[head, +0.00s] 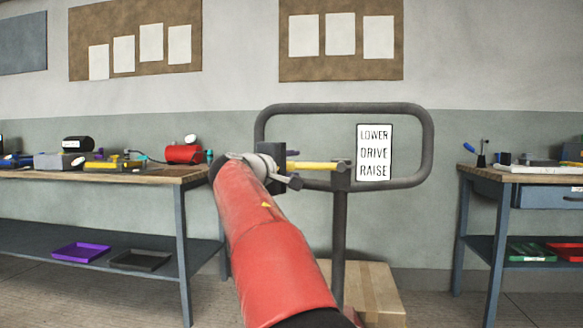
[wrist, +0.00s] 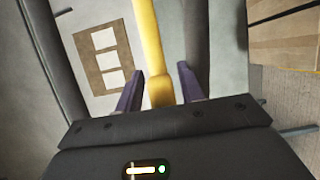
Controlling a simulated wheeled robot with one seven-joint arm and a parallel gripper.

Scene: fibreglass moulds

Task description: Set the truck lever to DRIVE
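The truck lever is a yellow bar (head: 318,166) that runs roughly level to the left from a dark pivot block (head: 341,176) on the truck's grey handle frame (head: 345,108). A white sign (head: 374,152) on the frame reads LOWER, DRIVE, RAISE from top to bottom. I cannot tell which setting the lever is in. My gripper (head: 289,167) is at the lever's left end. In the wrist view, the yellow lever (wrist: 146,35) lies between the two fingers of my gripper (wrist: 160,69), with a small gap on each side. The fingers are apart, not closed on it.
A cluttered workbench (head: 120,176) is at left, with another bench (head: 500,178) at right. Open floor lies between the post and the right bench.

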